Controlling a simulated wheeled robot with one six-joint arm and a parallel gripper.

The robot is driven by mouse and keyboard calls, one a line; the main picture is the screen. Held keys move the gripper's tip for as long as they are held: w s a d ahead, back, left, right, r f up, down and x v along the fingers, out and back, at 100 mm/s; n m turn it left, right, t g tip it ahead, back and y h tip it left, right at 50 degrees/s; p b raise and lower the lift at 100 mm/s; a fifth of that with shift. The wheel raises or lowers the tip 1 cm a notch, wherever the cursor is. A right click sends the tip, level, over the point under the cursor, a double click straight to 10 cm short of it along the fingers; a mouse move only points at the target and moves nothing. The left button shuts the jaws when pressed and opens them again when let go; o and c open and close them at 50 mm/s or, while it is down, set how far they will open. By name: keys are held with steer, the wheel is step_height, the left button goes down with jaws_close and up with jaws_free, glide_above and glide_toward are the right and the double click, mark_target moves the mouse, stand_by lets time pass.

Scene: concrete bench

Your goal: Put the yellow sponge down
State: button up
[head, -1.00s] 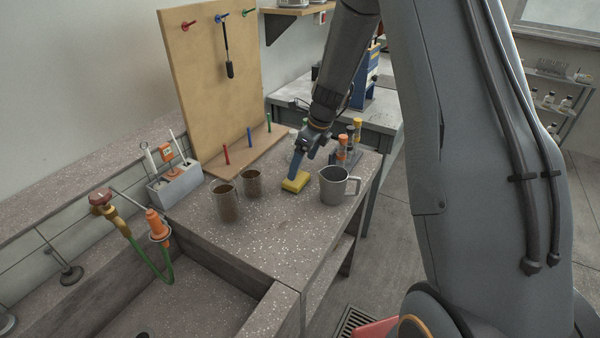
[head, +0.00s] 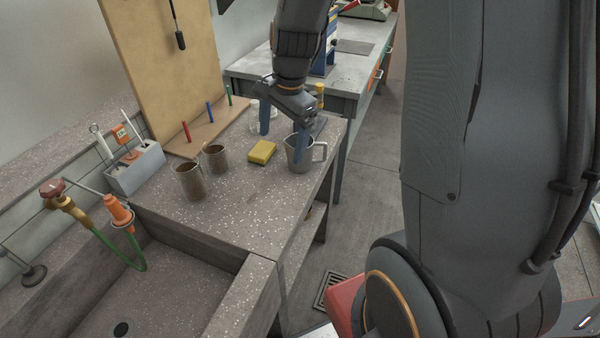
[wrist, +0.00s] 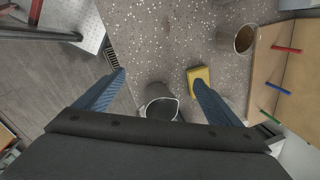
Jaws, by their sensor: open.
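The yellow sponge (head: 262,152) lies flat on the speckled concrete bench (head: 235,215), between the brown mugs and the grey metal mug. It also shows in the wrist view (wrist: 199,77), beside the tip of one blue finger. My gripper (head: 283,138) is open and empty, with its blue fingers wide apart above the bench. One finger overlaps the grey mug in the head view; whether it touches the mug I cannot tell. In the wrist view the grey mug (wrist: 160,104) shows between the fingers, partly hidden by my gripper's body.
Two brown mugs (head: 189,182) stand left of the sponge. The sink (head: 165,290) is in front. The bench in front of the sponge is clear.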

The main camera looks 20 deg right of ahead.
steer(key=s+n+h, duration=0.1)
steer(key=s+n, duration=1.2)
steer(key=s, duration=0.1)
steer(key=shift+s+a+n, duration=0.2)
steer(key=shift+a+n, duration=0.1)
steer(key=shift+a, duration=0.1)
steer(key=shift+o, duration=0.5)
steer(key=m+t+y, duration=0.2)
steer(key=m+y, duration=0.1)
steer(key=m, duration=2.4)
glide_toward(263, 148)
steer(key=a+f, duration=0.1)
steer(key=f, duration=0.1)
steer(key=shift+w+p+x, duration=0.2)
steer(key=shift+p+x, duration=0.4)
steer(key=shift+x, duration=2.75)
steer(key=shift+d, duration=0.15)
steer(key=c, duration=1.2)
steer(key=shift+r, duration=0.15)
